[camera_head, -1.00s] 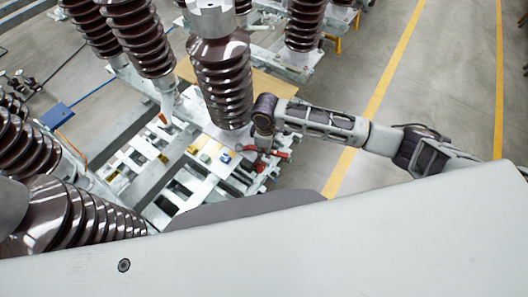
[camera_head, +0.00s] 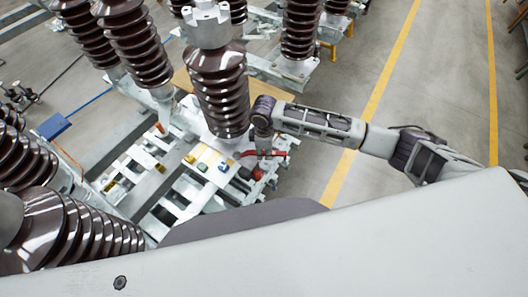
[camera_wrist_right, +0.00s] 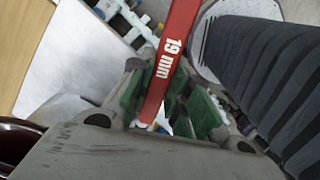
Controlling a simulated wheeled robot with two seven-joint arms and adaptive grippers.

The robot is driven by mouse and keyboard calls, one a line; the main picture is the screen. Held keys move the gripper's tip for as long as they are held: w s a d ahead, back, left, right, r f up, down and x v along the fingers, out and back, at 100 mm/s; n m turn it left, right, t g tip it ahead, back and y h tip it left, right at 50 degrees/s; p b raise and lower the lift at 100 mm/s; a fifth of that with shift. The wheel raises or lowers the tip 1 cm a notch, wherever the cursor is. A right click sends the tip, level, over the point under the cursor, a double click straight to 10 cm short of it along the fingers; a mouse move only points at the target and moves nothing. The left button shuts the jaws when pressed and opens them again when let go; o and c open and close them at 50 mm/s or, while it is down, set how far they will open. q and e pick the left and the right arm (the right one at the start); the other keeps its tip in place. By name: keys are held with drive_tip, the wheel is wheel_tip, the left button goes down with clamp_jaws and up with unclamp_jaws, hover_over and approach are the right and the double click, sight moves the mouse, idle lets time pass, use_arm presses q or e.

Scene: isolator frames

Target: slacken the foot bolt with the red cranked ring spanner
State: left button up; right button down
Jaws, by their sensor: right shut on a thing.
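The red spanner (camera_head: 279,153) is in my right gripper (camera_head: 264,158), beside the foot of the middle brown insulator (camera_head: 221,95). In the right wrist view its red shank (camera_wrist_right: 172,60), marked "19 mm", runs from the top edge down between the green-padded fingers of my right gripper (camera_wrist_right: 166,105), which is shut on it. The spanner's ring ends are not clear in either view. I cannot pick out the foot bolt; the insulator and my gripper cover part of that area. My left gripper is not in view.
A pale slotted steel frame (camera_head: 183,206) lies below the insulators, with small yellow and blue (camera_head: 203,167) items on it. More ribbed insulators stand at left and behind. A wooden board (camera_head: 262,88) lies behind the middle insulator. The grey floor at right is clear, with yellow lines.

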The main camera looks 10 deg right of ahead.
drive_tip(key=shift+r, duration=0.9)
drive_tip(key=shift+s+a+m, duration=0.4)
drive_tip(key=shift+s+m, duration=0.3)
drive_tip(key=shift+m, duration=0.15)
drive_tip(key=shift+s+a+m, duration=0.35)
drive_tip(key=shift+s+m, duration=0.4)
drive_tip(key=shift+m, duration=0.15)
drive_tip(key=shift+s+a+m, duration=0.4)
drive_tip(key=shift+s+m, duration=0.3)
drive_tip(key=shift+m, duration=0.15)
drive_tip(key=shift+s+a+m, duration=0.95)
drive_tip(key=shift+a+m, duration=0.15)
drive_tip(key=shift+m, duration=0.5)
drive_tip(key=shift+s+a+m, duration=0.3)
drive_tip(key=shift+a+m, duration=0.45)
drive_tip(key=shift+m, duration=0.15)
drive_tip(key=shift+s+a+m, duration=0.3)
drive_tip(key=shift+a+m, duration=0.4)
drive_tip(key=shift+m, duration=0.2)
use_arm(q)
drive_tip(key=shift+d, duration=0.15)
use_arm(e)
drive_tip(key=shift+w+a, duration=0.1)
